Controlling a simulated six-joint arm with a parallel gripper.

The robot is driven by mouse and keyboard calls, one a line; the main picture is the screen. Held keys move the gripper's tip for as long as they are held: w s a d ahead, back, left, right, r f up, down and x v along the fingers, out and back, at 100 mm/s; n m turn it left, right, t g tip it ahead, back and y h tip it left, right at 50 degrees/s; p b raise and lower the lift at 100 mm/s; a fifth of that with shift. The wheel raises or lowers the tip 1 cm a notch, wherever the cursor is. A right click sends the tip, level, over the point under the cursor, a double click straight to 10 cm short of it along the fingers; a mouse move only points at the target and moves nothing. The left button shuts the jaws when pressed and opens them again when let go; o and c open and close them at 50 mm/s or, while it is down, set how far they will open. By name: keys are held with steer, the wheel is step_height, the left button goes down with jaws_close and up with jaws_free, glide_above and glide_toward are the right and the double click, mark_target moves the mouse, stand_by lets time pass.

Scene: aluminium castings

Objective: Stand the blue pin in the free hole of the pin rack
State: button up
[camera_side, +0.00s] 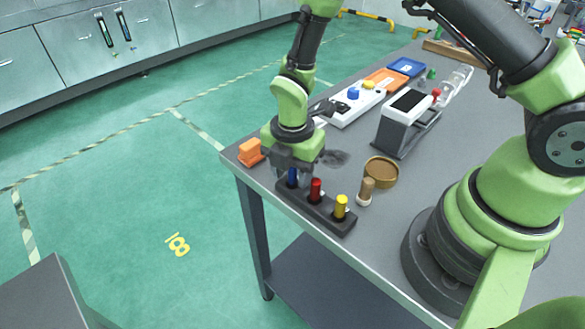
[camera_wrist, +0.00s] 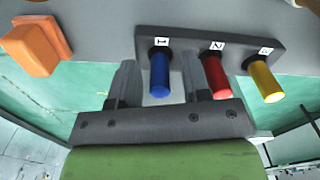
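The dark pin rack (camera_side: 325,217) stands near the table's front edge; in the wrist view its labelled face (camera_wrist: 188,43) shows three positions. The blue pin (camera_wrist: 160,78) is upright at the position marked 1, and its top also shows under my gripper in the side view (camera_side: 292,178). The red pin (camera_side: 316,189) and the yellow pin (camera_side: 341,206) stand in the other two positions. My gripper (camera_wrist: 158,62) is open, one finger on each side of the blue pin with a visible gap on both sides. The pin's foot is partly hidden in the side view.
An orange block (camera_side: 250,152) lies left of the rack at the table edge. A tan-topped peg (camera_side: 366,188) and a brown round dish (camera_side: 381,172) stand right of the rack. A white device (camera_side: 404,112) and trays are farther back.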

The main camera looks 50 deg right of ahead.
step_height(320, 180, up, 20)
steer(key=s+d+m+t, duration=0.2)
steer(key=s+m, duration=0.1)
steer(key=m, duration=0.4)
steer(key=s+d+r+m+t+y, duration=0.1)
steer(key=s+r+m, duration=0.3)
steer(key=m, duration=0.5)
steer(key=s+r+m+t+y, duration=0.1)
steer(key=s+r+m+t, duration=0.3)
steer(key=s+m, duration=0.4)
steer(key=shift+s+d+r+m, duration=0.15)
steer(key=shift+s+d+m, duration=0.2)
steer(key=shift+m, duration=0.25)
